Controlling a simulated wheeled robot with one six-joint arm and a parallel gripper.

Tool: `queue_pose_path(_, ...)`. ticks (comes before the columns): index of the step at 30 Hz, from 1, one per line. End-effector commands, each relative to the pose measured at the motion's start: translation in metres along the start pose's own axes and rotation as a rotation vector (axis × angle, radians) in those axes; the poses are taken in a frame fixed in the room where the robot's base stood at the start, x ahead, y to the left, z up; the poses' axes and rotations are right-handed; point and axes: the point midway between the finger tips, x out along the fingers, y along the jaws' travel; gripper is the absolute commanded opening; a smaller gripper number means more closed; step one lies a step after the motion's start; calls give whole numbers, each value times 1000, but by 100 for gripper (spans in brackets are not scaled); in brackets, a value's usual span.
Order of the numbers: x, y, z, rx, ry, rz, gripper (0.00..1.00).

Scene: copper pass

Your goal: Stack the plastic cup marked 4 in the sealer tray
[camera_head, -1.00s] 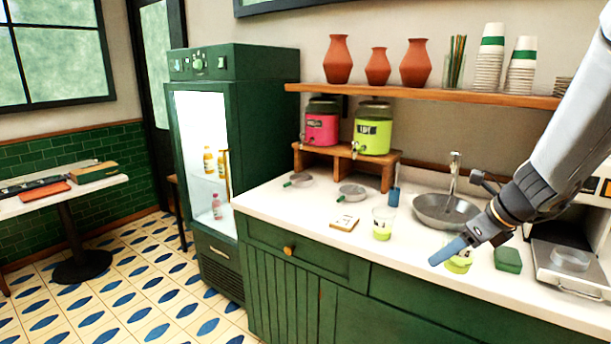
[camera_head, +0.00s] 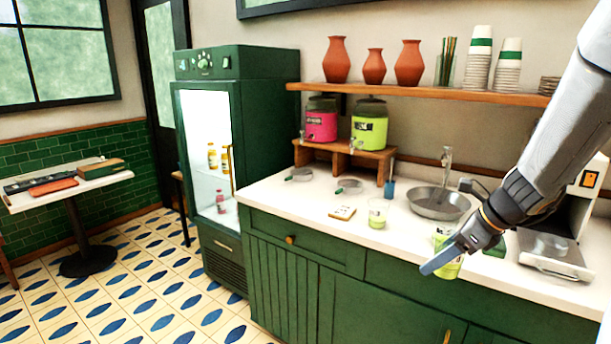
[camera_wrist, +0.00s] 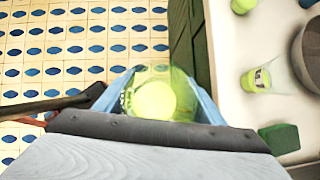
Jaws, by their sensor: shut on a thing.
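My gripper (camera_head: 450,262) is shut on a clear plastic cup with lime-green contents (camera_head: 449,268). In the wrist view the held cup (camera_wrist: 155,98) is between the blue fingers, over the floor just outside the counter edge. No mark can be read on it. The metal sealer tray (camera_head: 556,270) is to the right of my gripper, on the counter in front of the sealer machine (camera_head: 588,190). A clear round rim shows in the tray.
A green-filled cup (camera_head: 443,234) stands on the counter behind my gripper. Another cup (camera_head: 378,213) stands farther left. A green sponge (camera_head: 495,247) lies between gripper and tray. The sink (camera_head: 437,204) is behind. A card (camera_head: 342,213) lies left.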

Motion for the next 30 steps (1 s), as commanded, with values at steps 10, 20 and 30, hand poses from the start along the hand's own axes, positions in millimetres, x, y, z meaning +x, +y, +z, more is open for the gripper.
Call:
queue_pose_path(10,53,20,3,-347,-1,230,40)
queue_pose_path(20,133,60,-11,-976,-2,635,40)
queue_pose_path(30,209,97,-50,-1693,-2,1095,40)
